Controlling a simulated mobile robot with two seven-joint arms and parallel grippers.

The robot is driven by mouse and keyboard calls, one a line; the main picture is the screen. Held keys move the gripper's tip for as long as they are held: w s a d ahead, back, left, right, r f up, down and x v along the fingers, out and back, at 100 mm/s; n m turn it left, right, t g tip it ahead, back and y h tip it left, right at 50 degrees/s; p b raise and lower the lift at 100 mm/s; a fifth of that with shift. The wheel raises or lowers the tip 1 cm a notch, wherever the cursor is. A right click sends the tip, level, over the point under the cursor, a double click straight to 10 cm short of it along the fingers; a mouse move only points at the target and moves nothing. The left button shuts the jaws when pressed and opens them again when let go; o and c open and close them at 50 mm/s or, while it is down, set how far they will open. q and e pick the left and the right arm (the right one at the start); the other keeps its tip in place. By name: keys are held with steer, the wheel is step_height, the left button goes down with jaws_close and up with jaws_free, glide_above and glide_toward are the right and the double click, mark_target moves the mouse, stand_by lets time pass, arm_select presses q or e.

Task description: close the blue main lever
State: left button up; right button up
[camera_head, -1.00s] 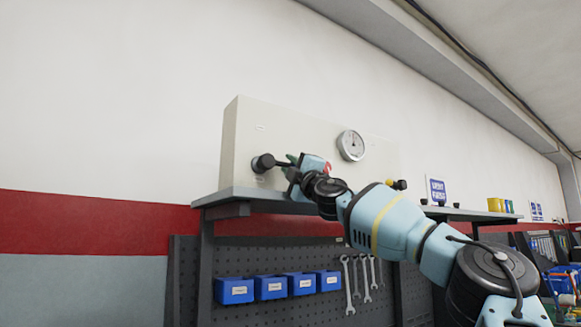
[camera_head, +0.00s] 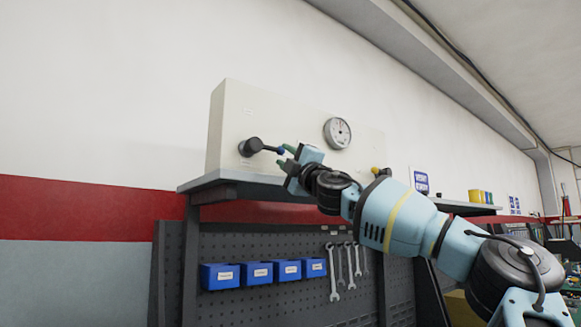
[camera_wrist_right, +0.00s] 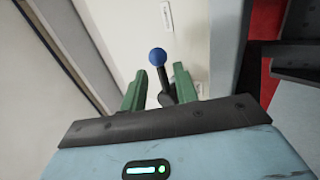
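The blue main lever shows in the head view as a black hub with a short dark arm (camera_head: 266,148) and a blue knob (camera_head: 281,151), on the front of a cream box (camera_head: 230,125). The arm points right, roughly level. In the right wrist view the blue knob (camera_wrist_right: 157,57) and dark stem (camera_wrist_right: 164,82) show clearly. My right gripper (camera_head: 286,157) is open at the lever. Its green fingers (camera_wrist_right: 160,70) stand on either side of the stem, with the knob near the fingertips. I cannot tell whether they touch it. My left gripper is out of view.
The box stands on a grey shelf (camera_head: 225,178) and carries a round gauge (camera_head: 337,133). A yellow fitting (camera_head: 376,170) shows right of my gripper. Blue bins (camera_head: 220,276) and wrenches (camera_head: 333,272) hang on the pegboard below. Yellow containers (camera_head: 475,196) stand further right.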

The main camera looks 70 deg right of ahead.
steer(key=shift+v, duration=0.85)
steer(key=shift+s+a+f+b, duration=0.2)
steer(key=shift+s+f+b, duration=0.15)
steer(key=shift+s, duration=0.1)
steer(key=shift+r, duration=0.1)
